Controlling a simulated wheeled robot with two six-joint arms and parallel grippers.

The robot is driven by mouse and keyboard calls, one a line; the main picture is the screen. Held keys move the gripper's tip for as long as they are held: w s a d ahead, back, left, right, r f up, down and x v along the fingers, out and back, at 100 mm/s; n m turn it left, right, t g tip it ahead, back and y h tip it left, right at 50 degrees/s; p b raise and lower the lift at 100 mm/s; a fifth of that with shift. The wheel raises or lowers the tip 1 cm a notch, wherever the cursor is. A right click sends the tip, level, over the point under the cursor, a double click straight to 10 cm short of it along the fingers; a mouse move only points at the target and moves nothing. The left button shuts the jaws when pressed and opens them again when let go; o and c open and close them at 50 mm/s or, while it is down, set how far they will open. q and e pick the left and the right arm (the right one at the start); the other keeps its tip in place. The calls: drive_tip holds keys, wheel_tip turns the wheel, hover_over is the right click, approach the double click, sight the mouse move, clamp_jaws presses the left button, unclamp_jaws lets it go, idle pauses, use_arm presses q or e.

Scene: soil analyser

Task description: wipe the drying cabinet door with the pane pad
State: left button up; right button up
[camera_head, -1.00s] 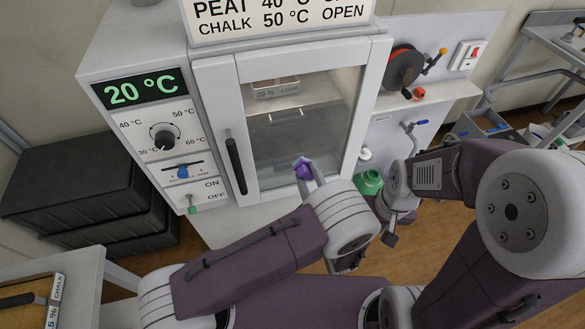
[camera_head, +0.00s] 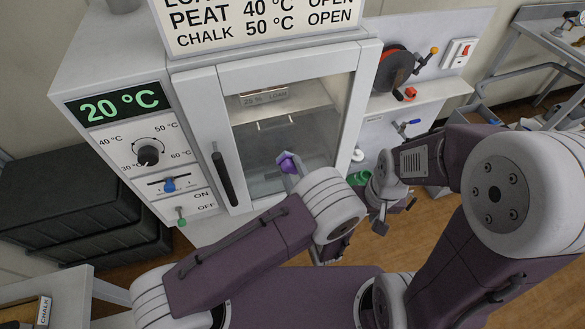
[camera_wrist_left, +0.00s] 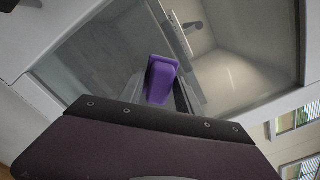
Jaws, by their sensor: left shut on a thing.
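The drying cabinet door (camera_head: 198,108) is closed, a pale frame around a glass pane (camera_head: 252,140) with a dark vertical handle (camera_head: 223,178) on its left. My left gripper (camera_head: 292,170) is shut on the purple pane pad (camera_head: 287,160), in front of the pane's lower middle. In the left wrist view, the pad (camera_wrist_left: 161,80) stands out in front of the glass (camera_wrist_left: 95,62); I cannot tell whether it touches. My right gripper (camera_head: 380,226) hangs right of the cabinet, small and partly hidden; its opening is unclear.
The cabinet's control panel (camera_head: 150,130) has a dial, a blue slider and a green switch. A sign (camera_head: 260,18) stands on top. A shelf with a dark reel (camera_head: 396,68) is at the right, a green container (camera_head: 358,178) below it. Black boxes (camera_head: 70,205) stand at the left.

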use_arm(q)
drive_tip(key=shift+w+f, duration=0.1)
drive_tip(key=shift+w, duration=0.1)
drive_tip(key=shift+x, duration=0.8)
drive_tip(key=d+b, duration=0.1)
drive_tip(key=d, duration=0.1)
drive_tip(key=w+d+b, duration=0.1)
drive_tip(key=d, duration=0.1)
drive_tip(key=shift+w+a, duration=0.15)
drive_tip(key=shift+a, duration=0.2)
drive_tip(key=shift+s+a+p, duration=0.2)
drive_tip(key=shift+s+a, duration=0.15)
drive_tip(key=shift+a, duration=0.5)
drive_tip(key=shift+s+a+p, duration=0.15)
drive_tip(key=shift+s+a, duration=0.2)
drive_tip(key=shift+a, duration=0.5)
